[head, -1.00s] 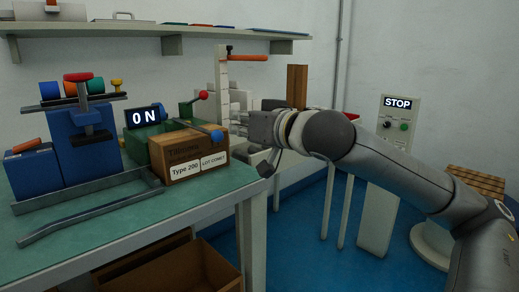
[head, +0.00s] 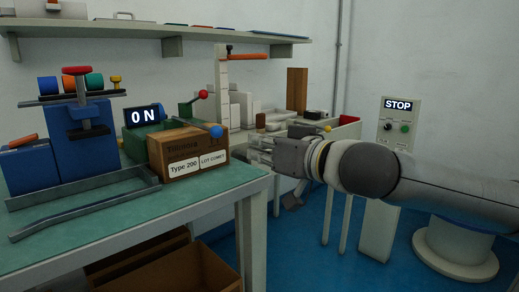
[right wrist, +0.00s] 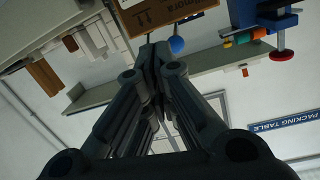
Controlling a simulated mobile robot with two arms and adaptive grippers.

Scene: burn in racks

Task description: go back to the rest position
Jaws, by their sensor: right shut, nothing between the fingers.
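My right gripper (head: 258,152) reaches in from the right in the head view, level, just right of the brown box and beyond the bench's right corner. Its fingers are shut and empty. In the right wrist view the fingers (right wrist: 155,58) come together in the middle with nothing between them. That view is upside down, with the box (right wrist: 160,12) at the top. My left gripper is not in view.
The brown cardboard box (head: 172,153) stands at the right end of the green-topped bench (head: 105,222). A blue device (head: 75,150) and an ON display (head: 143,117) are to its left. Blue floor (head: 318,262) is open between.

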